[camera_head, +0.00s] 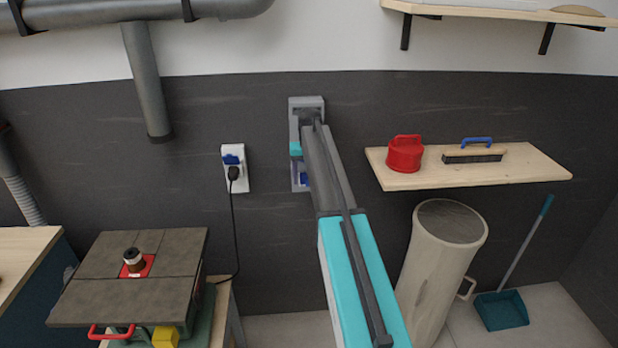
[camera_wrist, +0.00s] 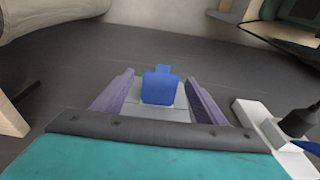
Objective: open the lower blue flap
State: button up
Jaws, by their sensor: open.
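In the wrist view a blue flap (camera_wrist: 160,88) shows on a pale grey wall plate, with a narrower blue tab at its far edge. My gripper (camera_wrist: 158,79) is open, its two purple-grey jaws on either side of the flap with gaps between. I cannot tell whether the jaws touch the wall. The near part of the plate is hidden by the gripper body. In the head view a little of the blue flap (camera_head: 303,179) shows beside my arm, which hides most of the plate. The flap looks closed, but its tilt is hard to judge.
A second white socket (camera_head: 235,181) with a black plug and cable is on the wall to the left. A machine table (camera_head: 150,255) stands lower left. A shelf (camera_head: 480,175) with a red can and a brush is right, above a pale cylinder (camera_head: 432,270).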

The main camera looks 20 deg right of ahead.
jog(key=shift+r, duration=0.15)
jog(key=shift+r+b, duration=0.5)
jog(key=shift+r, duration=0.25)
notch_tip(320, 180, up, 12)
jog(key=s+b, duration=0.2)
jog(key=b, duration=0.2)
jog(key=shift+s+a, duration=0.2)
jog(key=shift+a, duration=0.15)
